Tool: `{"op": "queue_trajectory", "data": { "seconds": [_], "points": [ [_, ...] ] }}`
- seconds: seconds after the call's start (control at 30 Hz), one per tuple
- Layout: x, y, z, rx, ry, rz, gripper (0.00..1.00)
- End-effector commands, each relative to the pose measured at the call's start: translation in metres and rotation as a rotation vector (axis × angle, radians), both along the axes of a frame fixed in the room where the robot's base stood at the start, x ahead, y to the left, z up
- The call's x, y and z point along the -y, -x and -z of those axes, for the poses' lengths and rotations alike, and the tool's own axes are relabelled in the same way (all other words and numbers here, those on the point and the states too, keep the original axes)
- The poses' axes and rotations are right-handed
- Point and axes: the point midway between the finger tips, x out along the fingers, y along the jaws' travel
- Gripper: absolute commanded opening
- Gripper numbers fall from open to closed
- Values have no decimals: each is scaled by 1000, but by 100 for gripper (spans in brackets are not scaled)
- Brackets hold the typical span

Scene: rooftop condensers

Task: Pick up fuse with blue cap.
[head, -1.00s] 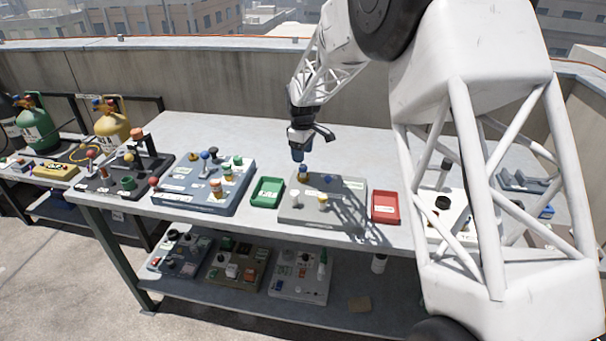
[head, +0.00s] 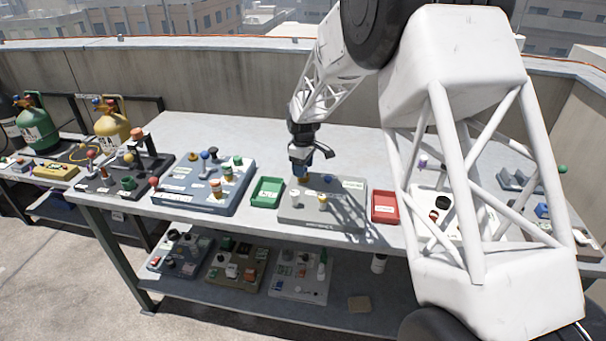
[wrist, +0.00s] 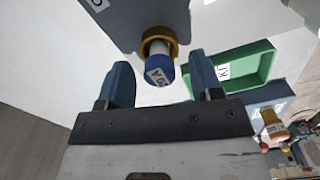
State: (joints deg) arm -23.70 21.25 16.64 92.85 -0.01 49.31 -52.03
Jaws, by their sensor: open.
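The fuse with the blue cap (wrist: 159,70) stands in a brass ring socket (wrist: 158,42) on a grey panel (head: 318,215). Its pale body and a small white label show in the wrist view. My gripper (wrist: 160,64) is open, with one blue finger on each side of the blue cap and a visible gap on both sides. In the head view my gripper (head: 303,168) is low over the back left part of the panel and hides most of the fuse there.
A green tray (head: 267,191) is left of the panel and a red tray (head: 385,207) is right. A white knob (head: 295,196) and a yellow-based part (head: 322,202) stand on the panel's front. A blue-grey panel (head: 203,186) is farther left. The table behind is clear.

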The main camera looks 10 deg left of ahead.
Motion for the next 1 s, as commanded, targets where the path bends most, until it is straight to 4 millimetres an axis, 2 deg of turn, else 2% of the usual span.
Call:
{"op": "queue_trajectory", "data": {
  "seconds": [0.13, 0.67, 1.0],
  "points": [
    [0, 0, 7, 1, 0, 0, 60],
    [0, 0, 7, 1, -1, 0, 60],
    [0, 0, 7, 1, -1, 0, 9]
  ]
}}
